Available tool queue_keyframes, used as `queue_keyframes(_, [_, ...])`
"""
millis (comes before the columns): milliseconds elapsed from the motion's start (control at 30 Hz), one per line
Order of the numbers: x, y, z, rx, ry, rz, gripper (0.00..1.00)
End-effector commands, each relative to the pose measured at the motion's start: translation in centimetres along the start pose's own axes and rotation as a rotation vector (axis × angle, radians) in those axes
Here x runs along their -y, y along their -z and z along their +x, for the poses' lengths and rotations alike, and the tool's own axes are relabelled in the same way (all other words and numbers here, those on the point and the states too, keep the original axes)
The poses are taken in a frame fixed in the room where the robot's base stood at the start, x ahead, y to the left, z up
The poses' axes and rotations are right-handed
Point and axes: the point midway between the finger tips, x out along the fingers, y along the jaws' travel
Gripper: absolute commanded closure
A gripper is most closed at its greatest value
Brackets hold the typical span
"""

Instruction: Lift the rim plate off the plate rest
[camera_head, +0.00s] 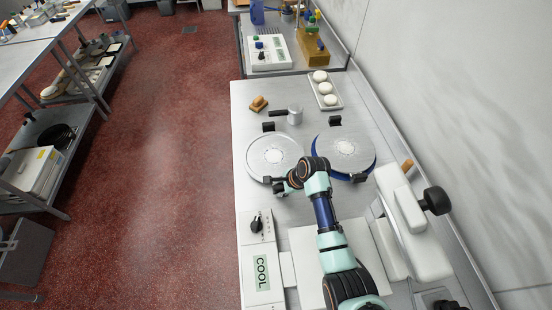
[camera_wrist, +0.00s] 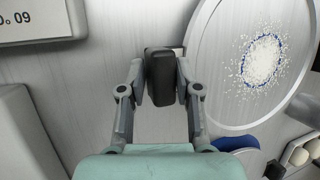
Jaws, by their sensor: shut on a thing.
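The round metal rim plate (camera_head: 257,165) is at left in the head view, with black handles at its far and near edges. A white floury patch sits at its middle. In the wrist view the plate (camera_wrist: 222,55) fills the right side, and the patch has a blue fringe. My gripper (camera_head: 283,187) is at its near handle. In the wrist view my gripper (camera_wrist: 162,82) is shut on that black handle (camera_wrist: 160,68). Whatever lies under the plate is hidden. I cannot tell whether it is touching its rest or raised.
A second floury disc (camera_head: 330,168), with blue below, stands close on the right. A dough tray (camera_head: 332,104), a metal cup (camera_head: 295,114) and a wooden piece (camera_head: 259,104) lie beyond. A COOL panel (camera_head: 250,286) is in front. A white machine (camera_head: 410,230) stands at right.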

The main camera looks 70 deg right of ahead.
Motion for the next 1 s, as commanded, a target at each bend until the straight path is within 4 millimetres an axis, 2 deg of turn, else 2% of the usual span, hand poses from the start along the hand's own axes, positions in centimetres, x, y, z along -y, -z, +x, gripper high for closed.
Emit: queue_keyframes(1000, [1.0, -0.8, -2.1, 0.001, 0.01, -0.003, 1.0])
